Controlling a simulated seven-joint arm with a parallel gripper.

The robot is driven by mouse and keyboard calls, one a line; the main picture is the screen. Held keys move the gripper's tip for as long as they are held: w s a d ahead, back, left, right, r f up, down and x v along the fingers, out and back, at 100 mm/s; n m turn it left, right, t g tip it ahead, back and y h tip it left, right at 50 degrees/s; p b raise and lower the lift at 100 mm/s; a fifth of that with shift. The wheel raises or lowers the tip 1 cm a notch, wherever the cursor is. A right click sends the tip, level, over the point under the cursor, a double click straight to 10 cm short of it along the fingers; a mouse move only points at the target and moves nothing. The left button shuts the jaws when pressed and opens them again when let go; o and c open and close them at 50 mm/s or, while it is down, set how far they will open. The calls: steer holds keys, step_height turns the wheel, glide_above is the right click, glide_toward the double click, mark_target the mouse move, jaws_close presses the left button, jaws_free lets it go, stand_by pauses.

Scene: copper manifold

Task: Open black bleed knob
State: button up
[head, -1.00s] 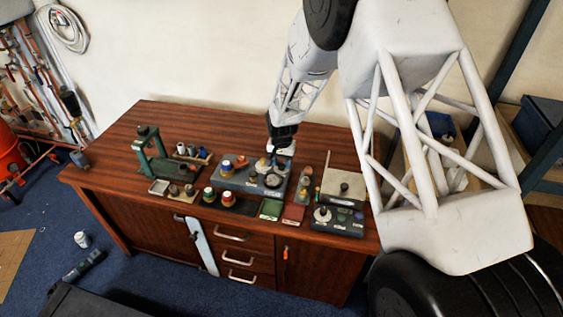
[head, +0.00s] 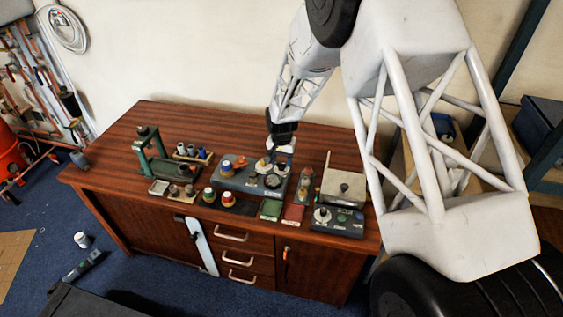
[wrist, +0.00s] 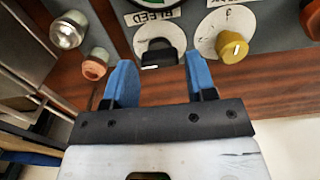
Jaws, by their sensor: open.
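The black bleed knob (wrist: 160,54) sits on a pale round plate in the wrist view, with an upside-down BLEED label beside it and a white mark on its front edge. My gripper (wrist: 158,66) is open, its two blue fingers apart on either side of the knob in the picture. I cannot tell whether the fingers reach down around it. In the head view my gripper (head: 284,148) is over the grey manifold panel (head: 228,180) on the wooden bench.
A yellow knob (wrist: 232,47) stands right of the right finger in the wrist view. An orange knob (wrist: 95,65) and a silver knob (wrist: 68,32) are at left. In the head view a green press stand (head: 152,155) and a metal-lidded box (head: 343,188) flank the panel.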

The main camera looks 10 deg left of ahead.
mark_target(282, 163)
steer(key=shift+r, duration=3.25)
steer(key=shift+d+r, duration=0.2)
steer(key=s+d+r+t, duration=0.1)
steer(key=s+d+r, duration=0.6)
steer(key=d+r, duration=0.4)
steer(key=s+d+r, duration=0.8)
steer(key=d+r, duration=0.3)
steer(key=d, duration=0.1)
steer(key=s+d+r, duration=0.2)
steer(key=s+d, duration=0.3)
steer(key=s, duration=0.4)
steer(key=s+d+r+t, duration=0.1)
steer(key=s+d, duration=0.4)
steer(key=s, duration=0.4)
steer(key=s+d+r, duration=0.2)
steer(key=s+d, duration=0.3)
steer(key=s, duration=0.4)
steer(key=shift+s+r+t, duration=0.25)
steer(key=shift+r+t, duration=0.05)
steer(key=shift+r, duration=0.05)
